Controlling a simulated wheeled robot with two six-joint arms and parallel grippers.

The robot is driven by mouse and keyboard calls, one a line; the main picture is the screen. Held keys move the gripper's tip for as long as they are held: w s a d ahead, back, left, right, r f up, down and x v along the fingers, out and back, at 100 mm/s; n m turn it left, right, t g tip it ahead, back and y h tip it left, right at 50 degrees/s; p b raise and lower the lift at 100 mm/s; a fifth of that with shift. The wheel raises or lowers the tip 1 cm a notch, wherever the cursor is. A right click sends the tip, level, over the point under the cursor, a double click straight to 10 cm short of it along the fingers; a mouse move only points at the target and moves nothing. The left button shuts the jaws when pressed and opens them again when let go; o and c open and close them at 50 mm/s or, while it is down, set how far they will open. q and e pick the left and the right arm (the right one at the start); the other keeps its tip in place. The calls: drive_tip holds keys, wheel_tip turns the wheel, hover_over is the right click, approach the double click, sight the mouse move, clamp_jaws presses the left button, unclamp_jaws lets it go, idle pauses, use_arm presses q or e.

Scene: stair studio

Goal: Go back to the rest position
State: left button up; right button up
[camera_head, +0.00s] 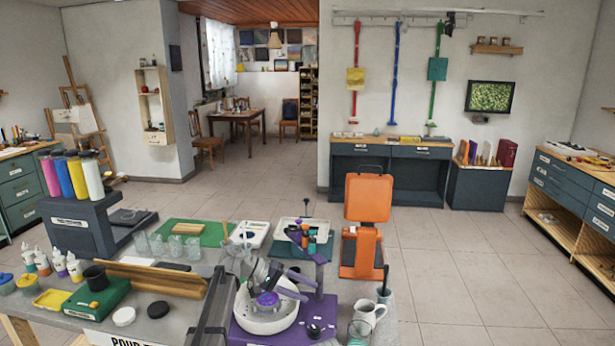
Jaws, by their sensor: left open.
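My left gripper (268,282) shows low in the centre of the head view, open, over or beside a white bowl (262,320) on a purple base (237,336). A small purple part (267,299) shows in the bowl close to the jaws; I cannot tell whether they touch it. I see nothing held between the jaws. My right gripper is not in view.
The grey worktable is crowded. Beyond the table, the tiled floor (470,260) is clear.

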use_arm(q)
drive_tip(key=s+d+f+m+g+y, duration=0.1)
drive_tip(key=s+d+f+y, duration=0.15)
drive_tip(key=s, duration=0.35)
drive_tip(key=s+d+f+y, duration=0.1)
drive_tip(key=s+f+y, duration=0.1)
drive_tip(key=s+f, duration=0.3)
drive_tip(key=s+a+f+m+y, duration=0.1)
drive_tip(key=s+a+y, duration=0.3)
drive_tip(key=s, duration=0.6)
drive_tip(key=s+a+f+m+t+y+b, duration=0.1)
drive_tip(key=s+a+f+y, duration=0.3)
drive_tip(key=s, duration=0.6)
drive_tip(key=shift+a+f+m+y, duration=0.15)
drive_tip(key=shift+f+m+y, duration=0.2)
drive_tip(key=shift+m+y, duration=0.25)
